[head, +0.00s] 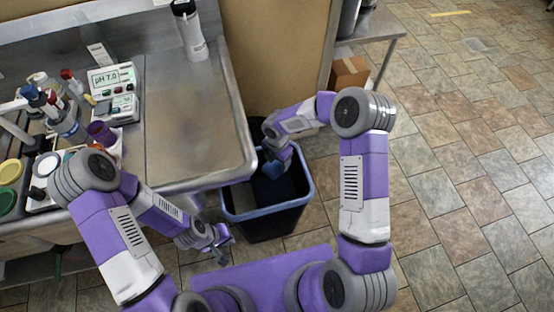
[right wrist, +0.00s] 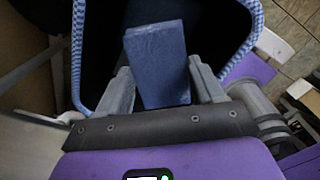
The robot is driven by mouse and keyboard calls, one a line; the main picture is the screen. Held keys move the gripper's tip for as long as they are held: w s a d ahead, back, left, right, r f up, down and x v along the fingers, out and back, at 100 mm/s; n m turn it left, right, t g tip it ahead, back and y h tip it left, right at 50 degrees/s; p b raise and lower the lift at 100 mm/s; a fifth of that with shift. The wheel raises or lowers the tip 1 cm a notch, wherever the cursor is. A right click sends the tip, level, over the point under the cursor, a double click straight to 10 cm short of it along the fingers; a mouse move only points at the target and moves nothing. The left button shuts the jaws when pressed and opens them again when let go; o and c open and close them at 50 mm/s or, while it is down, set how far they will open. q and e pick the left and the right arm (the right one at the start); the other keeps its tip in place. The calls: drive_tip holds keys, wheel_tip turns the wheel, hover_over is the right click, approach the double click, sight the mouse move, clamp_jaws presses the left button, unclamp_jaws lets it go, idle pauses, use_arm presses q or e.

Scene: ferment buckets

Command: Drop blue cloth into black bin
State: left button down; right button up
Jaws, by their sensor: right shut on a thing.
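The black bin (head: 264,229), with a blue rim, stands on the floor beside the metal counter. My right gripper (head: 275,163) is over the bin's opening, near its far side. In the right wrist view, my right gripper (right wrist: 163,84) is shut on the blue cloth (right wrist: 157,58), which looks like a flat folded block between the two fingers. The bin's dark inside and blue rim (right wrist: 77,60) show behind the cloth. My left gripper (head: 221,246) is low, left of the bin and near the counter's front edge; it looks open and empty.
The metal counter (head: 190,130) on the left holds a pH meter (head: 113,92), a white bottle (head: 190,32), a purple cup (head: 101,133) and several small bottles. A cardboard box (head: 349,73) sits under a table at the back. The tiled floor on the right is clear.

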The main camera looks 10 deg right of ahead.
idle(0.3)
drive_tip(key=o, duration=1)
drive_tip(key=shift+o, duration=0.4)
drive_tip(key=shift+r, duration=0.1)
drive_tip(key=shift+r+p, duration=2.4)
drive_tip(key=shift+r, duration=0.55)
drive_tip(key=shift+f, duration=0.1)
